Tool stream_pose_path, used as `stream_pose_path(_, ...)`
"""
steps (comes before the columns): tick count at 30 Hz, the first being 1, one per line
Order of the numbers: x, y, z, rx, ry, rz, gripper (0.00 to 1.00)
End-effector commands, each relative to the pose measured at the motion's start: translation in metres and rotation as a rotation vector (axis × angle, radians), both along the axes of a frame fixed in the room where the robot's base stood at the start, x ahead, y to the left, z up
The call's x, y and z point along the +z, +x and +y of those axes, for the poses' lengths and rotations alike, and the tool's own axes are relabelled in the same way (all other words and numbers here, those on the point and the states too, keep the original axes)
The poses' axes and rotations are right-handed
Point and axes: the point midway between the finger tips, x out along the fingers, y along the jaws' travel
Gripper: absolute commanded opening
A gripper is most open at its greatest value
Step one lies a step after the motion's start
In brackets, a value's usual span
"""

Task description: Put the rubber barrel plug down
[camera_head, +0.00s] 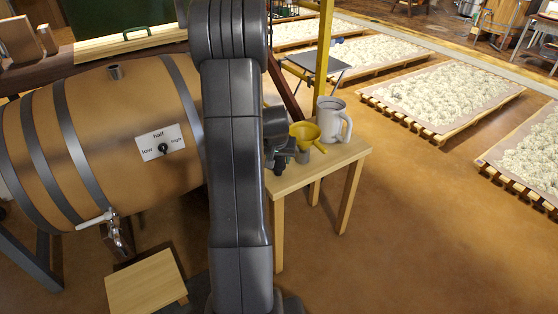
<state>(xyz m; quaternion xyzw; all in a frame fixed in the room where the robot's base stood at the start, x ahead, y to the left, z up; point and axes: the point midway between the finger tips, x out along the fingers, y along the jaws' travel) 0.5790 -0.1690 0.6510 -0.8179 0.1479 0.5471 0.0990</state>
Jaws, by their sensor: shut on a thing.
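My gripper (287,157) shows only in part at the right edge of my arm, over the small wooden table (338,157). Its dark jaws are shut on a small grey piece (303,155), which looks like the rubber barrel plug. Most of the jaws are hidden or too small to make out. I cannot tell whether the plug touches the tabletop. A yellow funnel (304,131) is right beside the plug, and a pale grey jug (333,121) stands behind it on the table.
A large wooden barrel (105,130) lies on its side at left, with a short grey neck (115,72) on top, a dial and a tap (95,220). A wooden stool (146,283) is below the tap. Pallets (445,95) stand at right. The floor between is clear.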

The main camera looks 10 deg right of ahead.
Motion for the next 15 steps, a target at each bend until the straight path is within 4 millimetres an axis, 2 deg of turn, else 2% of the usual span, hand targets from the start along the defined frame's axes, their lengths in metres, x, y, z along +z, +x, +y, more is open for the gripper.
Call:
stream_pose_path(11, -0.0074, 0.0001, 0.0000, 0.000, 0.000, -0.001, 0.21)
stream_pose_path(12, -0.0065, 0.0002, -0.0001, 0.000, 0.000, -0.001, 0.48)
stream_pose_path(15, -0.0059, 0.0001, -0.0001, 0.000, 0.000, -0.001, 0.66)
